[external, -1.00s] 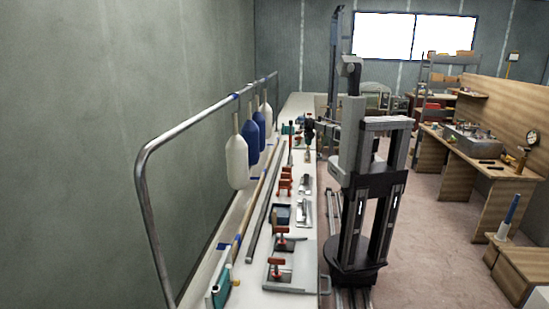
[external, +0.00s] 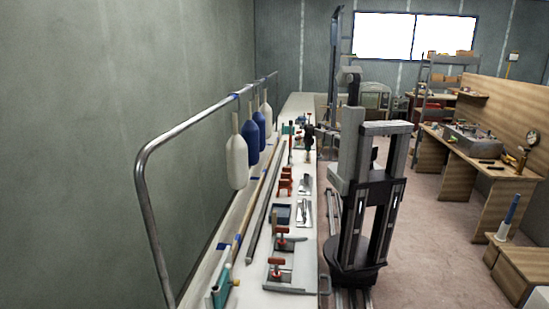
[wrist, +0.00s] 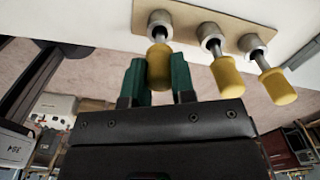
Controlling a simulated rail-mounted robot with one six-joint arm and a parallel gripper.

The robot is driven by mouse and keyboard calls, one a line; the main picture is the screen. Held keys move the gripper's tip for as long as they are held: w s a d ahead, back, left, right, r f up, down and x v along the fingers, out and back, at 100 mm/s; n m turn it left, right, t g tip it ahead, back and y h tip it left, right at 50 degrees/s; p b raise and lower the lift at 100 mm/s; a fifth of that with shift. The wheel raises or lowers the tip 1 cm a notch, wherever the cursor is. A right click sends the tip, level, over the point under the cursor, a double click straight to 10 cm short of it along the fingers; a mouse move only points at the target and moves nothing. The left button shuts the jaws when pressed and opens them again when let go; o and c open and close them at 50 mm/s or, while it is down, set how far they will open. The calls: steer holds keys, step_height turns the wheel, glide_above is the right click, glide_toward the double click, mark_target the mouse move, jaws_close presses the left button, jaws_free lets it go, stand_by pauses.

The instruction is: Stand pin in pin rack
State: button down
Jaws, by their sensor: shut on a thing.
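In the wrist view my gripper (wrist: 159,82) has two green fingers, shut on the yellow handle of a pin (wrist: 159,68). The pin's metal shank lines up with the left socket of the pin rack (wrist: 185,17). The shank's end meets the socket mouth; I cannot tell how deep it sits. The rack is a tan board with grey metal sockets. Two other yellow-handled pins, a middle one (wrist: 227,72) and a right one (wrist: 276,86), stand in the other sockets. In the external view the fingers and held pin are too small to make out.
A metal rail (external: 190,118) with hanging white and blue fenders stands behind.

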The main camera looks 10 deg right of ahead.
steer(key=c, duration=0.9)
jaws_free()
steer(key=shift+o, duration=0.2)
step_height(320, 180, up, 11)
steer(key=p, duration=1)
steer(key=shift+p, duration=0.4)
steer(key=shift+f, duration=0.1)
